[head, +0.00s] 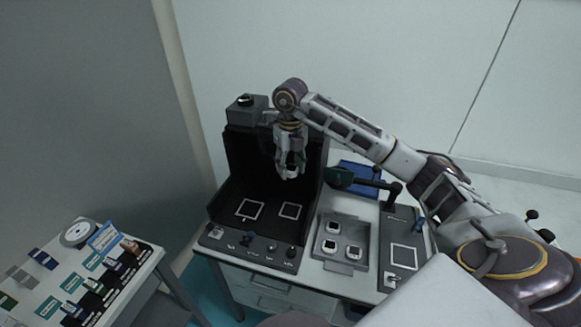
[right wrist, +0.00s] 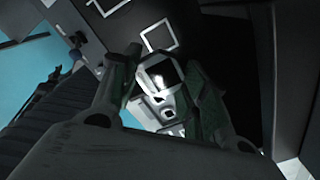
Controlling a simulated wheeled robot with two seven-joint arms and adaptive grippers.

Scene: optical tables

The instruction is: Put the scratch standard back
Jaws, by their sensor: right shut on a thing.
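My right gripper (head: 290,170) is shut on a small white block with a dark shiny face, which I take to be the scratch standard (right wrist: 160,82). It is held in the air inside the open-fronted black booth (head: 228,196), above the booth floor. In the right wrist view the block sits between the two fingers (right wrist: 162,95). Two white square outlines mark the booth floor, a left one (head: 250,209) and a right one (head: 290,211); both look empty. A grey tray (head: 326,262) right of the booth holds three small white-framed pieces. My left gripper is out of view.
A dark panel (head: 419,250) with an empty white square outline lies right of the tray. A dark green-headed device on an arm (head: 342,178) stands behind the tray, near a blue item (head: 362,172). A side table (head: 147,262) at left holds several labelled items.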

